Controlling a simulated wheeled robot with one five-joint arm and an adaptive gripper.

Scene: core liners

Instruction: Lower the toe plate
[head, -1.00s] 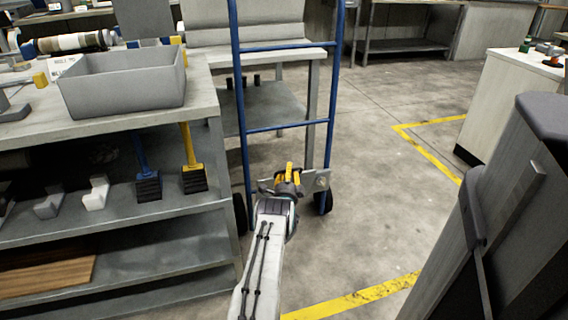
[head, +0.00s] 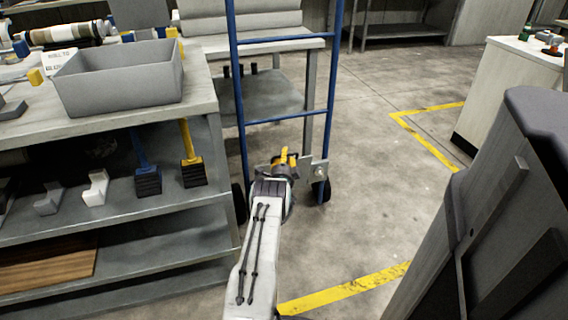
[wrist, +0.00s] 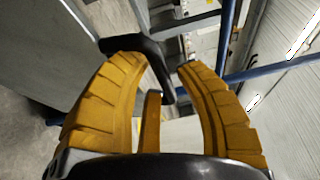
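A blue hand truck (head: 329,110) stands upright beside the grey shelf unit. A grey metal plate (head: 313,172), seemingly its toe plate, shows low between its wheels and looks raised, not flat on the floor. My gripper (head: 286,155) is in front of that plate and hides its left part. In the wrist view my gripper (wrist: 158,65) has its yellow fingers spread apart. A dark piece (wrist: 145,50) lies at the left fingertip and reaches between the fingers; whether they touch it is unclear. A blue truck rail (wrist: 226,40) shows beyond the right finger.
The shelf unit (head: 165,222) with a grey bin (head: 120,85) is close at the left. A workbench (head: 265,45) stands behind the truck. A dark cabinet (head: 500,210) is at the right. Floor with yellow lines (head: 345,290) is open between.

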